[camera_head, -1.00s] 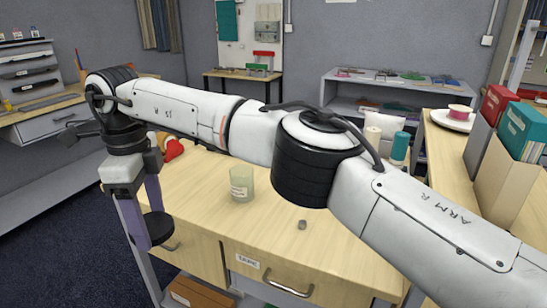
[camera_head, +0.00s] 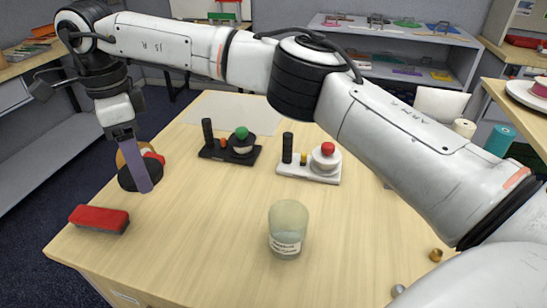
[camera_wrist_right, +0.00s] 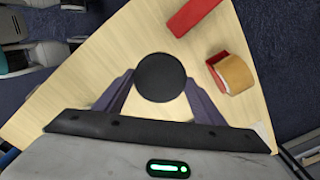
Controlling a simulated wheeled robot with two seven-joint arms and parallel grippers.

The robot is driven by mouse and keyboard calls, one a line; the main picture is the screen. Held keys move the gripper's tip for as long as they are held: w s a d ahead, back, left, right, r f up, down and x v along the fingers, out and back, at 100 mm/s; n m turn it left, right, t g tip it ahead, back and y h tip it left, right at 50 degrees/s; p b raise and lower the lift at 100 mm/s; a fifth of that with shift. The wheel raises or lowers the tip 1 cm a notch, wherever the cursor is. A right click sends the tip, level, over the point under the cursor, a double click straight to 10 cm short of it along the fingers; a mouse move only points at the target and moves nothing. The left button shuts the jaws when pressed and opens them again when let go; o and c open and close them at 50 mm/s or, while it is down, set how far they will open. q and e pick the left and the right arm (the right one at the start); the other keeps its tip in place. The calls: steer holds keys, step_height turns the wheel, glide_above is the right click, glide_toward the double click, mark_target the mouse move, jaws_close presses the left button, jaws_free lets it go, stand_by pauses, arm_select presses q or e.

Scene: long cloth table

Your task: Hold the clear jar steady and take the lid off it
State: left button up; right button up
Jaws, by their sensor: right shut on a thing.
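The clear jar (camera_head: 288,230), pale and translucent with a white label, stands upright on the table near its front, with no lid on it. My right gripper (camera_head: 140,175) is over the table's left end, well left of the jar. It is shut on a round black lid (camera_head: 127,179). In the right wrist view the lid (camera_wrist_right: 161,77) sits between the two purple fingers of my right gripper (camera_wrist_right: 161,84). Nothing is holding the jar. My left gripper is not in view.
A red block (camera_head: 100,219) lies at the table's left edge, near a tan and red object (camera_wrist_right: 235,73) close to the lid. A black stand (camera_head: 230,150) and a white stand (camera_head: 310,170) stand behind the jar. Small metal pieces (camera_head: 436,255) lie at right.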

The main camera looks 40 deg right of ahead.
steer(key=s+d+f+n+b, duration=0.1)
steer(key=s+d+n, duration=0.15)
steer(key=d, duration=0.45)
steer(key=s+d+f+n+b, duration=0.1)
steer(key=d+f+n+b, duration=0.1)
steer(key=d+n, duration=0.35)
steer(key=n+b, duration=0.2)
steer(key=n, duration=0.2)
glide_above(271, 199)
step_height(271, 199, down, 6)
steer(key=shift+f, duration=0.1)
step_height(271, 199, down, 4)
steer(key=shift+f, duration=0.1)
steer(key=shift+f, duration=0.15)
steer(key=o, duration=1.2)
steer(key=shift+c, duration=0.2)
